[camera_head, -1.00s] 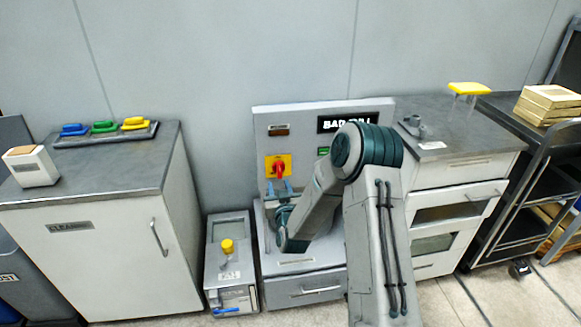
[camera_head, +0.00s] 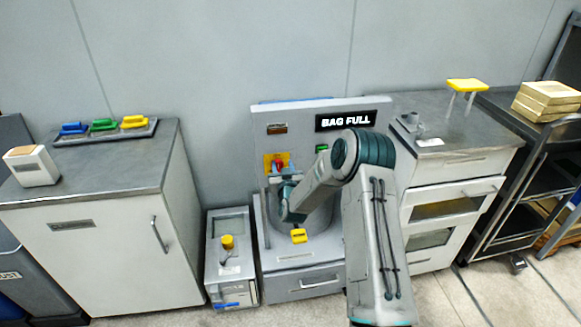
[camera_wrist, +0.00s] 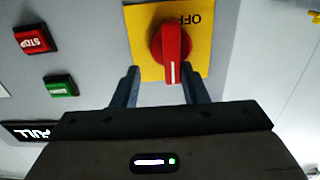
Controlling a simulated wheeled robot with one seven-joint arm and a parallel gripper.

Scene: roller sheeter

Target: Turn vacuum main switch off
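The vacuum main switch is a red rotary knob (camera_wrist: 172,46) on a yellow plate (camera_wrist: 218,32), and the wrist view appears inverted, with "OFF" upside down on the plate. The knob's white mark points down in that view, toward my gripper. In the head view the red knob (camera_head: 280,159) shows at the upper left of the grey panel, partly hidden by my gripper. My gripper (camera_wrist: 162,82) is open, with one finger on either side of the knob's lower end. I cannot tell whether the fingers touch it.
A red STOP button (camera_wrist: 34,39) and a green button (camera_wrist: 61,86) sit beside the switch. A lit BAG FULL sign (camera_head: 346,121) is on the panel. Cabinets flank the panel.

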